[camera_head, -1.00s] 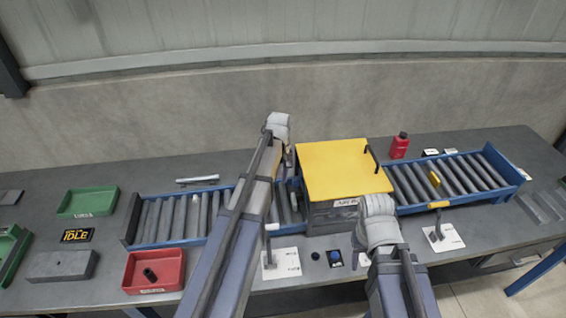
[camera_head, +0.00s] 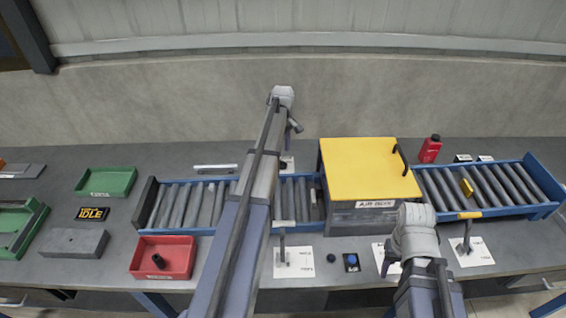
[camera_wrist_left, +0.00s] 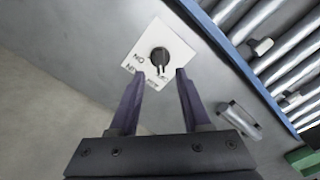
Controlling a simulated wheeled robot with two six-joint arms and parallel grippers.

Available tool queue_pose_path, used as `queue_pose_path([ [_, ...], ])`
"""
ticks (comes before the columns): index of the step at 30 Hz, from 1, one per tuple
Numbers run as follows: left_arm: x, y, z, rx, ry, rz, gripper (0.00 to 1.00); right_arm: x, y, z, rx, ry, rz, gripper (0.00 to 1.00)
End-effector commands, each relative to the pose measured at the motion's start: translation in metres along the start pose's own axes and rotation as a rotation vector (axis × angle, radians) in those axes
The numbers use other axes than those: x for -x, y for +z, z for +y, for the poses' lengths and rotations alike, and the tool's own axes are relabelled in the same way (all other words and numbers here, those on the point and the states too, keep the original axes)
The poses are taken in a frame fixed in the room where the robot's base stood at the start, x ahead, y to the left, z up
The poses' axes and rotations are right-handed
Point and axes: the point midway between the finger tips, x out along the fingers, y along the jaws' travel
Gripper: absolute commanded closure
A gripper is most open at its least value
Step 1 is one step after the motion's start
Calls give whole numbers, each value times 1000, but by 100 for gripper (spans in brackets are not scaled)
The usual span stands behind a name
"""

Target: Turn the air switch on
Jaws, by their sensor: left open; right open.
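The air switch appears to be the black round knob (camera_wrist_left: 159,57) on a white card (camera_wrist_left: 134,48) in the left wrist view. The card carries small printing, including what looks like ON. My left gripper (camera_wrist_left: 161,73) is open and empty, its two fingertips spread just short of the knob, which lies between their lines. In the head view my left gripper (camera_head: 294,126) hangs above the card (camera_head: 289,160) behind the roller conveyor. The knob is mostly hidden there.
A yellow-topped box (camera_head: 368,168) stands right of the left gripper. The roller conveyor (camera_head: 188,205) runs in front of the card. A red bottle (camera_head: 430,149) is at the back right; a red tray (camera_head: 163,257) and green tray (camera_head: 105,182) are left.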

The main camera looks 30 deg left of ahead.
Motion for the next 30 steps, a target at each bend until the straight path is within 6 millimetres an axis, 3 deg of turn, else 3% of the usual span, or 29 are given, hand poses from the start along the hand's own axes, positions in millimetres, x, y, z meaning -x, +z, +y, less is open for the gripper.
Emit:
queue_pose_path([
  [1, -13, 0, 0, 0, 0, 0, 52, -13, -1, -1, 0, 0, 0, 50],
  [9, -47, 0, 0, -1, 0, 0, 52, -47, -3, -4, 0, 0, 0, 50],
  [22, -53, 0, 0, -1, 0, 0, 52, -53, -3, -5, 0, 0, 0, 50],
  [30, -53, 0, 0, -1, 0, 0, 82, -53, -3, -5, 0, 0, 0, 50],
])
